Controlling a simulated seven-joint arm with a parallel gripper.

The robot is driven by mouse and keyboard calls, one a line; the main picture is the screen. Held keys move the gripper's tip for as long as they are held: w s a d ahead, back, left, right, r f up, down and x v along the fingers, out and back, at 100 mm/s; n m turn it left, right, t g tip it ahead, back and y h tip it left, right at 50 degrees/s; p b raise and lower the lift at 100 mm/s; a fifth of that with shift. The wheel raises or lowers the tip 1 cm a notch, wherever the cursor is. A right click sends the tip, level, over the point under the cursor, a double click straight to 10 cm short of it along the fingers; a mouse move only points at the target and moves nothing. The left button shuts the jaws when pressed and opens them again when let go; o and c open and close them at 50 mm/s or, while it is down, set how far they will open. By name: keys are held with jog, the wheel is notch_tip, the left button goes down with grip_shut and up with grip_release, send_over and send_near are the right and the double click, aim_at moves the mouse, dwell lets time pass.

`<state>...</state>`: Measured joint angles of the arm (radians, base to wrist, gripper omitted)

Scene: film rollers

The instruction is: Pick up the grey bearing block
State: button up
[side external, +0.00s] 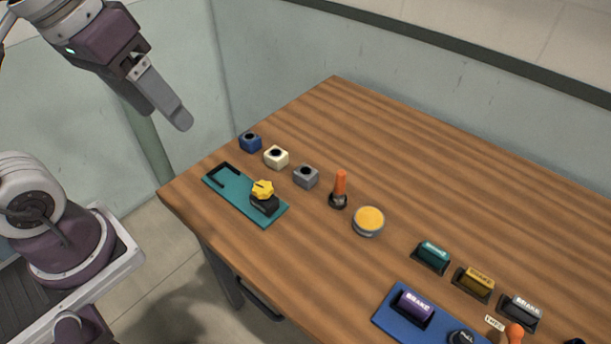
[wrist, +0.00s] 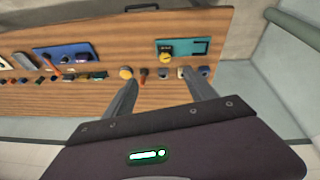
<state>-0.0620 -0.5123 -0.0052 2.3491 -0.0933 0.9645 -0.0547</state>
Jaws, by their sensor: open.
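The grey bearing block (side external: 306,176) sits on the wooden table, in a row with a cream block (side external: 276,157) and a blue block (side external: 250,141) to its left. It is a small cube with a dark round hole on top. In the wrist view the grey block (wrist: 163,73) looks small and far off, between the lines of the two fingers. My gripper (side external: 180,120) is high above the table's far left corner, empty and well apart from the blocks. In the wrist view my gripper (wrist: 160,90) has its fingers spread wide.
A teal plate (side external: 233,200) with a yellow knob (side external: 262,189) lies in front of the blocks. An orange-handled tool (side external: 340,188) and a yellow-topped round tin (side external: 368,220) stand right of the grey block. Several rollers and a blue plate (side external: 390,322) are further right. The table's back is clear.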

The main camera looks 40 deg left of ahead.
jog(key=w+f+n+g+h, duration=0.1)
jog(key=w+n+g+h, duration=0.15)
jog(key=w, duration=0.65)
jog(key=n+g+h, duration=0.3)
jog(key=n+h, duration=0.3)
jog(key=n, duration=0.3)
send_over(277, 153)
jog(key=s+d, duration=0.2)
jog(key=d, duration=0.1)
notch_tip(277, 153, down, 15)
jog(key=a+f+n+h, duration=0.1)
jog(key=f, duration=0.3)
jog(key=w+a+f+n+t+h, duration=0.1)
jog(key=f+n+h, duration=0.1)
jog(key=f, duration=0.3)
jog(key=w+a+f+n+h, duration=0.1)
jog(key=f, duration=0.3)
jog(key=shift+a+f+n+t, duration=0.15)
jog(key=shift+a+n+t, duration=0.05)
jog(key=shift+n+t, duration=0.05)
jog(key=shift+d+f+h, duration=0.25)
jog(key=shift+f, duration=0.05)
jog(key=x, duration=0.6)
jog(key=shift+d+f, duration=0.15)
jog(key=shift+f, duration=0.1)
grip_shut()
